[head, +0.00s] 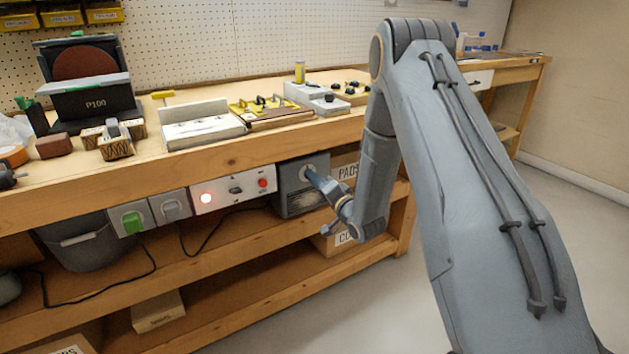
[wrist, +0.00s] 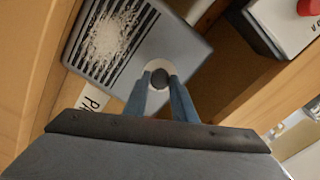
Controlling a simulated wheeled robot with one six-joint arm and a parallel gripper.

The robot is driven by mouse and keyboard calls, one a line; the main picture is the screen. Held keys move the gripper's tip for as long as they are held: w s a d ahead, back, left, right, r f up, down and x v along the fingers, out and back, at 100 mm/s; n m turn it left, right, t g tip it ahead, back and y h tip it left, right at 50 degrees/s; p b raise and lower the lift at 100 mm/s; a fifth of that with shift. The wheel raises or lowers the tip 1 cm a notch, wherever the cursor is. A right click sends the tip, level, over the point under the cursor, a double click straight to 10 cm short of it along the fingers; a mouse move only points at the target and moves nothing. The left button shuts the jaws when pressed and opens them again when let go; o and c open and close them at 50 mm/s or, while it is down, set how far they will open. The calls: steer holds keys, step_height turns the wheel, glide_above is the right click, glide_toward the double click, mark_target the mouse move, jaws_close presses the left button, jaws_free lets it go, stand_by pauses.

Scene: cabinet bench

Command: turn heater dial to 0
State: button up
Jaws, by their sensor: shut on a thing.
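The heater (head: 290,190) is a dark grey box under the bench top, and its dial is hidden behind my gripper in the head view. In the wrist view the heater (wrist: 190,40) shows a slotted grille with a pale dusty patch. Its dial (wrist: 159,78) is a dark round knob on a pale round plate. My gripper (wrist: 160,82) has its two blue fingers on either side of the dial and is shut on it. The gripper also shows at the heater front in the head view (head: 310,174). I cannot read the dial's setting.
Left of the heater is a white switch panel (head: 222,191) with a lit red lamp and a red button. A green switch (head: 132,220) is further left. The wooden bench top (head: 190,158) is just above. Boxes sit on the lower shelves.

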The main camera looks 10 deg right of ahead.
steer(key=o, duration=1)
steer(key=shift+o, duration=0.2)
steer(key=p+v, duration=0.1)
steer(key=v, duration=0.6)
steer(key=shift+s+d, duration=0.15)
steer(key=shift+s, duration=0.2)
